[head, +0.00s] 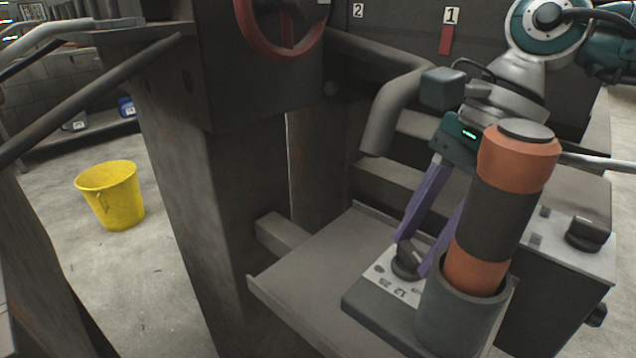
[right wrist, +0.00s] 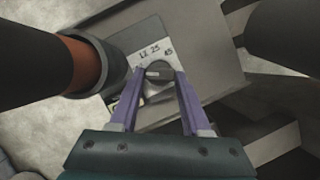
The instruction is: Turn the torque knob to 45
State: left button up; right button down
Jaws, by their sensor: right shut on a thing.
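The torque knob (head: 407,262) is a small dark knob on a pale label plate (right wrist: 147,48) printed with 12, 25 and 45. The plate is on top of a dark box (head: 372,308). In the right wrist view the knob (right wrist: 159,73) sits between the purple fingers, with a light mark on its left part. I cannot tell exactly which number it points to. My right gripper (head: 414,257) reaches down from above and is shut on the knob. My left gripper is not in view.
An orange and black tube (head: 495,215) stands slightly tilted in a grey round holder (head: 458,318), close beside my right gripper. A grey shelf (head: 320,260) lies left of the box. A red wheel (head: 281,50) and a thick bent pipe (head: 385,112) are behind. A yellow bucket (head: 110,195) stands on the floor.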

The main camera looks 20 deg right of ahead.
jog(key=m+t+p, duration=0.1)
jog(key=m, duration=0.1)
jog(key=shift+s+r+m, duration=0.1)
jog(key=shift+s+m, duration=0.05)
jog(key=shift+m, duration=0.25)
jog(key=shift+s+a+m+t+h+p, duration=0.15)
jog(key=shift+m+t+h+p, duration=0.3)
jog(key=shift+m, duration=0.95)
jog(key=c, duration=0.6)
grip_release()
jog(key=shift+c, duration=0.2)
